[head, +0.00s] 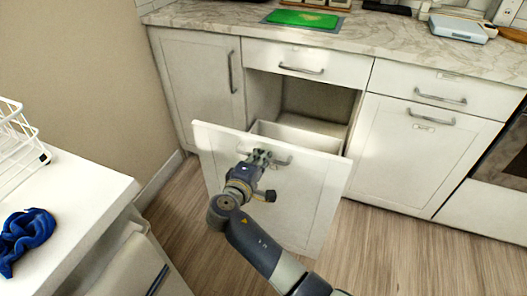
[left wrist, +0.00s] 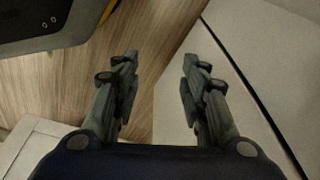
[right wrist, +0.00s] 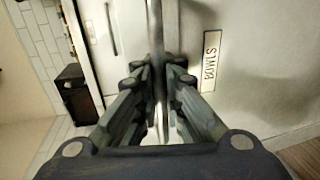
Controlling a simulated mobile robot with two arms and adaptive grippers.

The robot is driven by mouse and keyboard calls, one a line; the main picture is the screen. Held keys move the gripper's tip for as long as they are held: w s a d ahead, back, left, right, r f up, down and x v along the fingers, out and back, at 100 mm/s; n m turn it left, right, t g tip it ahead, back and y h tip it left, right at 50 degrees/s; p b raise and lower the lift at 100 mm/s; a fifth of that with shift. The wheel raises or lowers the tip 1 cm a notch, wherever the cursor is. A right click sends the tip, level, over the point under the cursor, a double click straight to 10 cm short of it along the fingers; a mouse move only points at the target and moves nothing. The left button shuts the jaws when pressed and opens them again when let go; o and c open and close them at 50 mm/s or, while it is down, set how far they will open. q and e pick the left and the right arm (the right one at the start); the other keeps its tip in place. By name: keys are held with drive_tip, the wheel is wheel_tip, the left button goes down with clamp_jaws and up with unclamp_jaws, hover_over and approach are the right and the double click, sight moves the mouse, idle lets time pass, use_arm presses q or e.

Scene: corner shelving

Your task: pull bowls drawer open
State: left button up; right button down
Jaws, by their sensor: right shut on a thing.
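The bowls drawer (head: 308,198) is a deep white drawer in the lower cabinets, standing well out from the cabinet in the head view. Its bar handle (head: 283,162) is near the top of its front. My right gripper (head: 259,156) is shut on the handle. In the right wrist view, the fingers (right wrist: 160,85) close around the metal bar (right wrist: 155,35), beside a label reading BOWLS (right wrist: 211,60). The drawer's inside is mostly hidden behind its front. My left gripper (left wrist: 160,75) is open and empty, over wood floor and pale panels in the left wrist view; the head view does not show it.
A shallow drawer (head: 310,62) above is shut. Shut cabinet fronts (head: 425,150) stand to the right and a door (head: 200,80) to the left. A white counter (head: 75,200) with a blue cloth (head: 27,238) is at left. Wood floor (head: 395,245) is clear at right.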

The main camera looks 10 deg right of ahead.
use_arm(q)
drive_tip(key=shift+s+f, duration=0.3)
drive_tip(key=shift+f, duration=0.15)
use_arm(e)
drive_tip(key=shift+s+a, duration=0.45)
drive_tip(key=shift+s, duration=0.05)
use_arm(q)
drive_tip(key=shift+a, duration=0.1)
use_arm(e)
drive_tip(key=c, duration=1.7)
unclamp_jaws()
